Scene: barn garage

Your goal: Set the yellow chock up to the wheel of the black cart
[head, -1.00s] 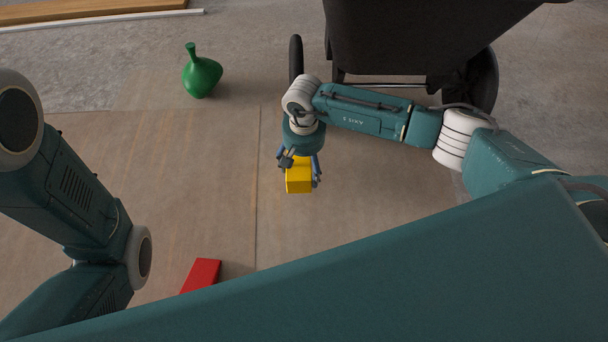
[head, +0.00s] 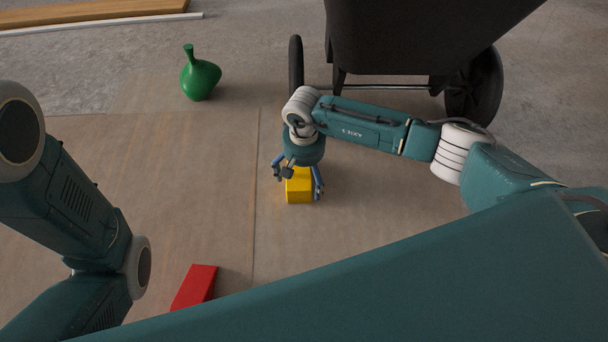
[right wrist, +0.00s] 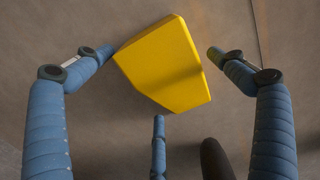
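The yellow chock (head: 299,189) lies on the floor, partly hidden by my right gripper in the head view. My right gripper (head: 298,182) is open above and around it. In the right wrist view the yellow chock (right wrist: 165,65) sits between the spread fingers, with a gap to the right finger; the left fingertip is close to its edge, contact unclear. The black cart (head: 415,40) stands at the back, with a left wheel (head: 296,62) and a right wheel (head: 477,88). The chock is apart from both wheels, nearer the left one. My left gripper is out of view.
A red chock (head: 194,286) lies on the floor at the lower left. A green vase (head: 200,76) stands at the back left. Wooden boards (head: 90,12) lie at the far left. Floor between the chock and the left wheel is partly covered by my right arm.

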